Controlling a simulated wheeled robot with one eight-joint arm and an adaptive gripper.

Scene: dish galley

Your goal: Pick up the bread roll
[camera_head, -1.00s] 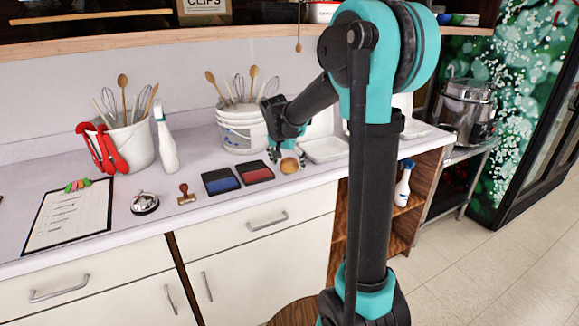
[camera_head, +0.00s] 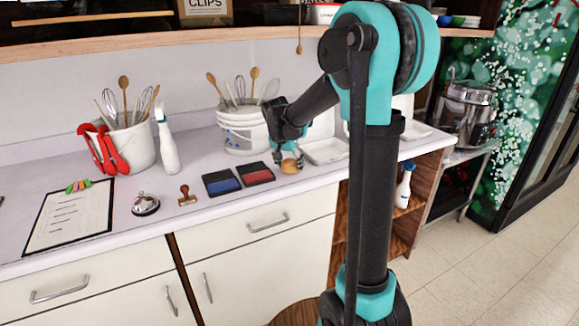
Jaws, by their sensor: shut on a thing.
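The bread roll (camera_head: 290,166) is a small, round, tan-brown thing near the front edge of the white counter, just right of the red ink pad. My gripper (camera_head: 290,158) points down over it, with its teal fingers shut on the roll. The fingers hide part of the roll's top and sides. The roll appears at counter height; I cannot tell whether it touches the counter.
The red pad (camera_head: 257,173) and blue pad (camera_head: 221,182) lie just left of the roll. A white tray (camera_head: 326,151) is close on the right. A white utensil bucket (camera_head: 243,131) stands behind. A wooden shelf edge (camera_head: 250,44) runs above the counter.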

